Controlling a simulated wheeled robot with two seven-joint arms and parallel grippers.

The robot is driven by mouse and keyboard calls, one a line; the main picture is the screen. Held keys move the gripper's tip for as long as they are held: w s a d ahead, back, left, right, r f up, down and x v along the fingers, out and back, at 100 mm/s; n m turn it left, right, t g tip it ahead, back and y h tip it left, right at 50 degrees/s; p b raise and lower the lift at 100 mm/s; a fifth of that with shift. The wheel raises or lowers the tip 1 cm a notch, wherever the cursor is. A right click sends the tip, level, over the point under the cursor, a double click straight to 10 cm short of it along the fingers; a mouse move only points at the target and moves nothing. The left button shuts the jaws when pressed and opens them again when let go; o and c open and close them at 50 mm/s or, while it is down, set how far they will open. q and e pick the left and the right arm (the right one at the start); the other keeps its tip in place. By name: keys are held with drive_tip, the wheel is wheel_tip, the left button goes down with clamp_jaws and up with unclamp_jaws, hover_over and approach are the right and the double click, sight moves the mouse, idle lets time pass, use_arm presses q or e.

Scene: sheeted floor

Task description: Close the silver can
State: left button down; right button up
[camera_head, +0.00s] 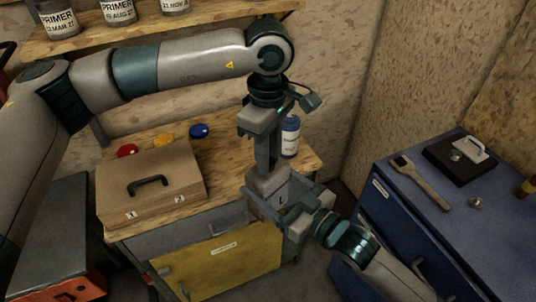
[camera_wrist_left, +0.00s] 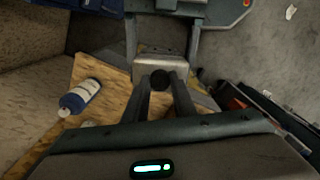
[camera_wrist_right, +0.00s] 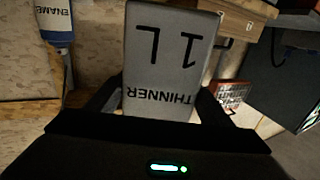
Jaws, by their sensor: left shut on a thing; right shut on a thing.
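The silver can (camera_head: 270,182) is a grey box-shaped tin; in the right wrist view its face (camera_wrist_right: 168,60) reads "THINNER 1L". My right gripper (camera_head: 272,200) is shut on the can's body from the right, with a finger on each side. In the left wrist view the can's top (camera_wrist_left: 180,68) shows with a dark round cap (camera_wrist_left: 161,79) on it. My left gripper (camera_head: 266,168) points down from above and is shut on this cap. Whether the cap is seated fully on the can's neck cannot be told. The fingers hide part of the cap.
A brown case (camera_head: 152,185) and red, yellow and blue lids lie to the left. A blue cabinet (camera_head: 440,225) stands at the right. A shelf holds primer cans above.

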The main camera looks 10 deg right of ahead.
use_arm(q)
drive_tip(key=c, duration=1.4)
unclamp_jaws()
drive_tip(key=shift+w+a, duration=0.1)
drive_tip(key=shift+r, duration=0.1)
wheel_tip(320, 180, up, 12)
drive_tip(key=shift+f, duration=0.1)
